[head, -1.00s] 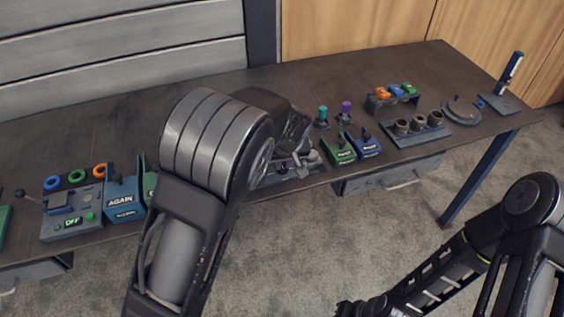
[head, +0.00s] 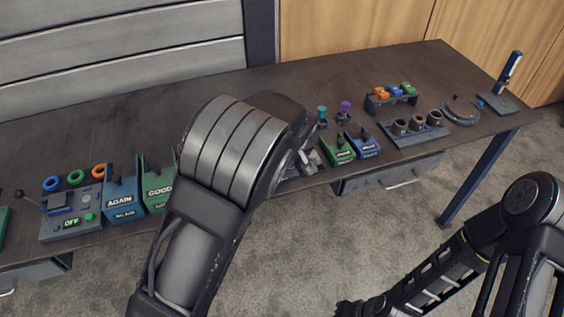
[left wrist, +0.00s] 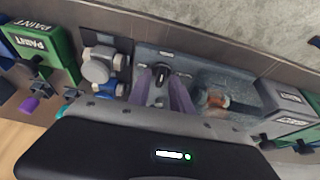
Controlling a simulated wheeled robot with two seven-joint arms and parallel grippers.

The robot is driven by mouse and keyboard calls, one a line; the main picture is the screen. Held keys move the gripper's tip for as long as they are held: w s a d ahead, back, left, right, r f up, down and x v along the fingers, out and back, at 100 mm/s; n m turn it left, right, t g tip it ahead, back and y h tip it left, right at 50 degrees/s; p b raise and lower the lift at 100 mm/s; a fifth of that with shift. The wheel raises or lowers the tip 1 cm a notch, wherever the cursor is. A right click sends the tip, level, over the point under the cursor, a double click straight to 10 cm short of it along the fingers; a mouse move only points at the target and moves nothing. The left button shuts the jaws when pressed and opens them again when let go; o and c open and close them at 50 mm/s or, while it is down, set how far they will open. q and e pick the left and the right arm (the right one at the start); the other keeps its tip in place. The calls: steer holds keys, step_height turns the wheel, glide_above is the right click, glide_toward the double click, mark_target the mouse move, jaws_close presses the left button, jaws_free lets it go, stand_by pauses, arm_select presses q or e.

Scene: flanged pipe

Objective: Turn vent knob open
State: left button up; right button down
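In the left wrist view a small black knob (left wrist: 161,73) stands on a blue-grey panel (left wrist: 200,66) near the table's front edge. I take it to be the vent knob. The two pale purple fingers of my left gripper (left wrist: 161,88) are spread apart, with the knob at or just beyond their tips. I cannot tell whether they touch it. A grey round flanged part (left wrist: 98,68) with blue pieces lies left of the panel. A copper-coloured part (left wrist: 213,100) is right of the knob. In the head view my left arm hides this area. My right gripper (head: 362,306) is low at the bottom, over the floor.
Blue AGAIN (head: 122,195) and green GOOD (head: 157,185) bins stand left of my arm, beside a switch box (head: 70,220). Small green (head: 338,150) and blue (head: 363,146) bins stand to its right. The table's back (head: 130,120) is clear.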

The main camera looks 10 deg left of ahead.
arm_select(q)
steer(key=shift+o, duration=0.5)
steer(key=shift+r, duration=0.2)
steer(key=b+v, duration=0.1)
steer(key=v, duration=0.6)
steer(key=shift+r, duration=0.2)
steer(key=shift+s, duration=0.15)
